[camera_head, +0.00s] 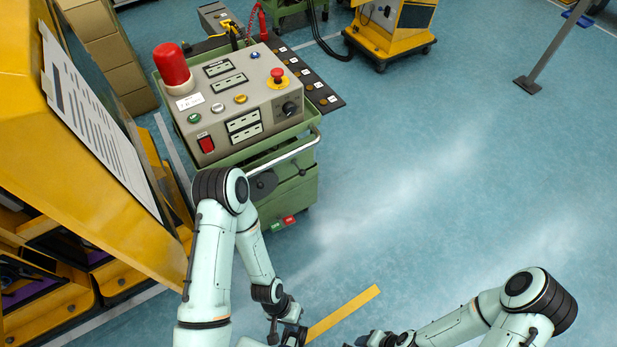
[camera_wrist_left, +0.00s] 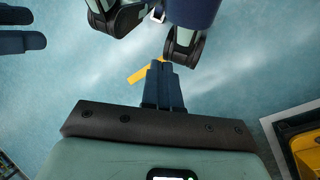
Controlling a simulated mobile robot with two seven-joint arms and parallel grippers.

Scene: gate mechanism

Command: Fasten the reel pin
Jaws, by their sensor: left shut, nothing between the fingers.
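I cannot make out a reel pin or its reel in either view. My left gripper (camera_head: 290,335) is low at the bottom edge of the head view, partly cut off. In the left wrist view its dark blue fingers (camera_wrist_left: 161,72) are together with nothing between them, above the floor. My right gripper (camera_head: 378,339) is only partly in the head view at the bottom edge. Two dark blue fingers (camera_wrist_left: 18,29), apart with a gap between them, show at the upper left of the left wrist view and appear to be its fingers.
A green cart (camera_head: 288,190) carries a control panel (camera_head: 235,95) with a red beacon (camera_head: 172,68) and buttons. A yellow cabinet (camera_head: 75,160) stands at the left. A yellow floor stripe (camera_head: 343,313) lies near my left gripper. The blue floor at the right is mostly clear.

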